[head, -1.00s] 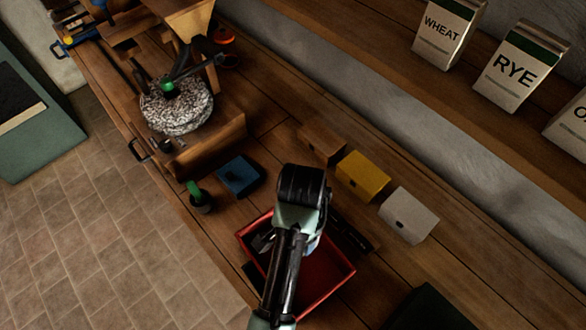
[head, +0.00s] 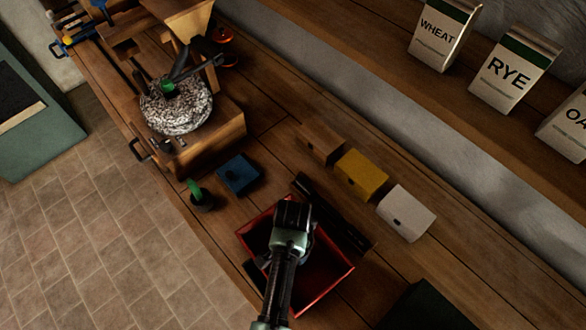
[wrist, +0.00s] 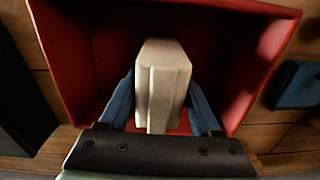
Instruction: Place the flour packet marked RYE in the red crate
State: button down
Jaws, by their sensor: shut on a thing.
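The flour packet marked RYE (head: 512,76) stands upright on the shelf in the head view, between the WHEAT packet (head: 439,36) and another packet, cut off at the right edge. The red crate (head: 325,292) is on the bench, partly hidden under my arm; it also shows in the wrist view (wrist: 70,62). My gripper (wrist: 161,84) is shut on a pale beige packet-like thing (wrist: 162,70), with a blue finger at each side. The held thing is over or within the crate's opening; I cannot tell its height. No marking shows on it.
Yellow (head: 362,175), white (head: 406,213) and brown (head: 320,142) boxes stand behind the crate. A dark bar (head: 332,212) lies along its far side. A blue block (head: 239,174) and a dark pot (head: 202,197) are to its left, near the millstone (head: 176,106).

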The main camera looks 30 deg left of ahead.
jog(key=shift+f, duration=0.1)
jog(key=shift+c, duration=0.4)
grip_release()
